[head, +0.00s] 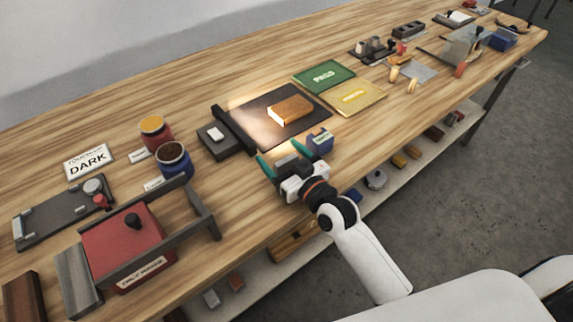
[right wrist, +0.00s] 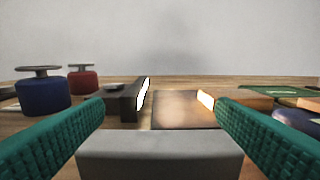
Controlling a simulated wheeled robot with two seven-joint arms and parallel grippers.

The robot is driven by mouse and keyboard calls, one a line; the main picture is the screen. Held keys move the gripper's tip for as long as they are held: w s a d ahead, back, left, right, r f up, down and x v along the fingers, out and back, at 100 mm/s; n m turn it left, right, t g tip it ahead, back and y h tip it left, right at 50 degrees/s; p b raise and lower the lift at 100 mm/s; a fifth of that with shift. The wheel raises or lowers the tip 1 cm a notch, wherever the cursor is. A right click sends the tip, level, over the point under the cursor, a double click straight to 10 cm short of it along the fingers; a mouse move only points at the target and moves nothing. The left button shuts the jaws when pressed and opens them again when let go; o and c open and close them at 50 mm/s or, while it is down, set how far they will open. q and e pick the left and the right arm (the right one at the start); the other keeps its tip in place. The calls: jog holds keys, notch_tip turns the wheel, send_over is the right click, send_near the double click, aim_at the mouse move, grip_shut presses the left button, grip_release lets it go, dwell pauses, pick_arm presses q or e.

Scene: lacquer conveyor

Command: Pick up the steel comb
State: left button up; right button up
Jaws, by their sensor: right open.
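I cannot make out a steel comb for certain in either view. My right gripper (head: 282,157) is over the front part of the wooden bench, just in front of a dark mat. Its two green fingers are apart with nothing between them, as the right wrist view (right wrist: 160,108) also shows. A small blue object (head: 321,140) is right beside its right finger; its form is partly hidden. My left gripper is not in view.
A lit lamp bar (head: 233,129) stands at the left of the dark mat (head: 252,104), which bears a golden-brown block (head: 290,110). Green (head: 324,75) and yellow (head: 355,97) boards lie behind right. A red-topped press (head: 125,245) and jars (head: 174,162) stand left. A lower shelf holds small items.

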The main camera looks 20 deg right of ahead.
jog(key=shift+c, duration=0.2)
jog(key=c, duration=1.1)
